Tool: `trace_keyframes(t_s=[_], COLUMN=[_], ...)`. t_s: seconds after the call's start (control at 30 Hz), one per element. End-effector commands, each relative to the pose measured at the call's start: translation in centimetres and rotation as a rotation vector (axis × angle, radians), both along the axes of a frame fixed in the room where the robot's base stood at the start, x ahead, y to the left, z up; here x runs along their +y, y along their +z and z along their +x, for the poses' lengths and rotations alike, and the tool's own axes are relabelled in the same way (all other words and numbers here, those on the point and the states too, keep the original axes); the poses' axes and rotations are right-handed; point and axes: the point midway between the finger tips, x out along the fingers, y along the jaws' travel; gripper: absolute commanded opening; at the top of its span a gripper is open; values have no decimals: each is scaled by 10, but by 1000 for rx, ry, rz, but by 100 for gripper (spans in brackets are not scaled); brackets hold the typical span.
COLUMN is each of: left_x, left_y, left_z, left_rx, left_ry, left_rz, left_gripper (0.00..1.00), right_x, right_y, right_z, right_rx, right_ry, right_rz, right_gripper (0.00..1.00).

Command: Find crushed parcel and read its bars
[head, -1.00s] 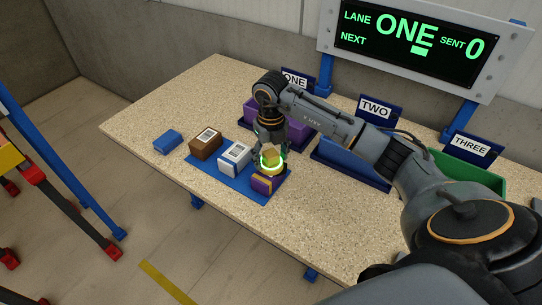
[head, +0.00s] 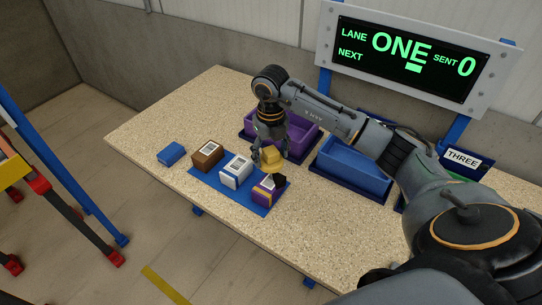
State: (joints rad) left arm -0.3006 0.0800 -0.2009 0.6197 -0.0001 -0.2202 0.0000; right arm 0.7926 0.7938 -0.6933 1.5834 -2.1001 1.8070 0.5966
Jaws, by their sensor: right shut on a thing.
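My right gripper (head: 268,151) points down at the back right of the blue mat (head: 206,186), shut on a small yellow parcel (head: 272,161). Whether that parcel clears the table, I cannot tell. On the mat sit a brown parcel (head: 207,159) and a white parcel (head: 235,174), each with a barred label on top. A purple parcel (head: 263,197) with a yellow band and a pale label is at the mat's right end, a dark patch at its corner. Which parcel is crushed is too small to tell. My left gripper is out of view.
A small blue block (head: 172,153) lies left of the mat. Behind are a purple bin (head: 299,145) and a blue bin (head: 352,172); my arm hides much of the third lane. A screen (head: 410,60) reads lane ONE, sent 0. The table's front left is clear.

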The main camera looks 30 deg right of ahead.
Motion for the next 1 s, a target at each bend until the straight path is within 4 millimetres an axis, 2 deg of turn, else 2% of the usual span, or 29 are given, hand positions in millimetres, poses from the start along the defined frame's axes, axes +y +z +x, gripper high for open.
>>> trace_keyframes(t_s=[0.23,0.27,0.37,1.0], left_x=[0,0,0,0], left_y=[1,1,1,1], left_z=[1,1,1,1], left_rx=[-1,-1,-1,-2], left_ry=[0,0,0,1], left_rz=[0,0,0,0], left_gripper=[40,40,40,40], right_x=[0,0,0,0], right_y=[2,2,2,2], right_z=[0,0,0,0], right_rx=[1,1,1,1], right_ry=[0,0,0,0], right_rz=[0,0,0,0], right_gripper=[41,60,41,41])
